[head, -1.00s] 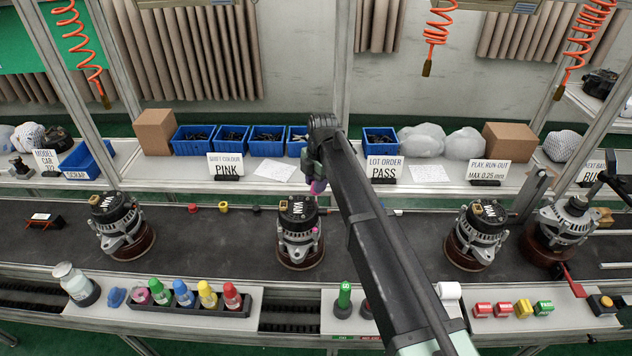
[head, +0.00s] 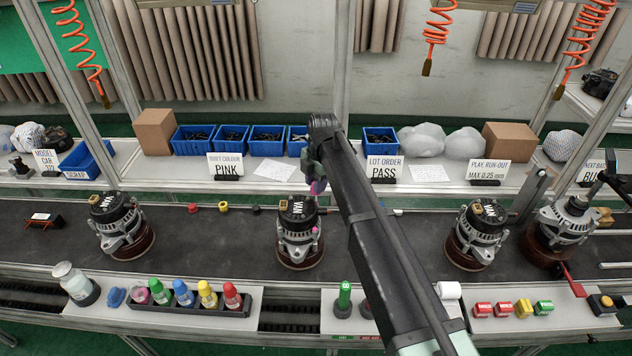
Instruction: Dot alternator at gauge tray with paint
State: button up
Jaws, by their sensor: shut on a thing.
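My gripper (head: 316,180) hangs over the conveyor at the middle of the head view, shut on a pink paint bottle, of which only a small pink-purple end (head: 317,187) shows. Just below stands the alternator (head: 300,232) nearest the gauge tray (head: 333,318), silver with a dark top, on a round brown base. A pink spot shows on its right side. The bottle's end appears above the alternator's upper right edge; I cannot tell whether they touch. A green gauge (head: 344,298) stands on the gauge tray; my arm partly hides a second, dark red one.
Other alternators stand at left (head: 120,228), right (head: 477,235) and far right (head: 560,230). A paint rack (head: 190,305) holds green, blue, yellow and red bottles. Signs behind read "PINK" (head: 226,166) and "PASS" (head: 385,170).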

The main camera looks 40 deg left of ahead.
notch_tip(320, 180, up, 5)
jog(key=p, duration=0.5)
jog(key=shift+r, duration=0.1)
